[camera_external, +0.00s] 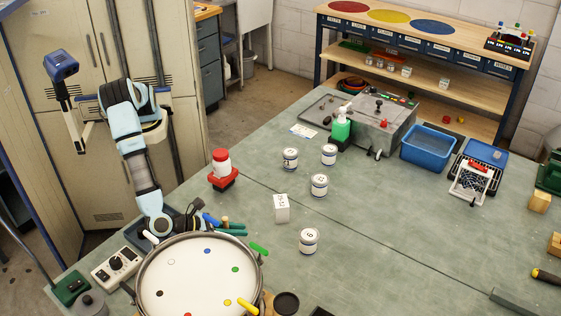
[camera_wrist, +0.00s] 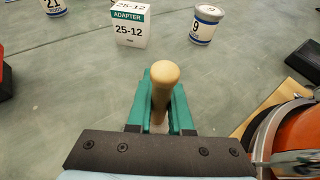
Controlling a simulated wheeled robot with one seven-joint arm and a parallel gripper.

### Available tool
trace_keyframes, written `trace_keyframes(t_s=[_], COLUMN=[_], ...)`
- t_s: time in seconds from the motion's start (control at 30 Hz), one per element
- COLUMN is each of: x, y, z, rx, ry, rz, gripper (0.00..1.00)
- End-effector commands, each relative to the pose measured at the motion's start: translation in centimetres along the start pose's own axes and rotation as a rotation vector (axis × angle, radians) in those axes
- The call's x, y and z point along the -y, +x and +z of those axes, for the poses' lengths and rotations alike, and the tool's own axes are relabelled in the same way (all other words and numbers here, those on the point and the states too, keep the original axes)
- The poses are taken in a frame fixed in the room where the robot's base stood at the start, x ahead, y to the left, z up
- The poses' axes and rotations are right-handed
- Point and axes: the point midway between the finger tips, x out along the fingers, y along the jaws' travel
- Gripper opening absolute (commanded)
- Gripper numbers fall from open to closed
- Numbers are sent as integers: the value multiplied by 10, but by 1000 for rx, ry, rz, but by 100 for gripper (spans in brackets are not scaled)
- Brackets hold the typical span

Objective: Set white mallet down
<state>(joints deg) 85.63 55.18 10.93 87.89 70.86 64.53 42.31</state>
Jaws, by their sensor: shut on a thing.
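My gripper (camera_wrist: 160,105) has teal fingers, shut on the wooden handle (camera_wrist: 165,75) of a mallet, which I take to be the white mallet. The handle's pale rounded end sticks up between the fingers. The mallet's other end is hidden below my gripper, so its colour does not show. In the external view my gripper (camera_external: 232,229) is just beyond the drum's far rim. The drum (camera_external: 172,290) has a white head with coloured dots, and its orange side (camera_wrist: 285,135) shows at right in the wrist view. I cannot tell whether the mallet touches anything.
Green (camera_external: 259,249), yellow (camera_external: 247,306) and blue (camera_external: 211,220) handles lie around the drum rim. A white adapter box (camera_external: 281,208) and several labelled cans (camera_external: 309,240) stand to the right. A red-capped bottle (camera_external: 221,163) stands behind. Bench between the box and blue bin (camera_external: 428,148) is partly clear.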

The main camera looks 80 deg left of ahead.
Motion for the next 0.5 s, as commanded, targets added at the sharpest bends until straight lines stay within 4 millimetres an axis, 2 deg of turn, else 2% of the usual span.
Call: trace_keyframes(t_s=[0.03,0.27,0.5], x=[0,0,0], y=[0,0,0], z=[-1,-1,0], rx=[0,0,0], ry=[0,0,0], rz=[0,0,0], gripper=[21,47,49])
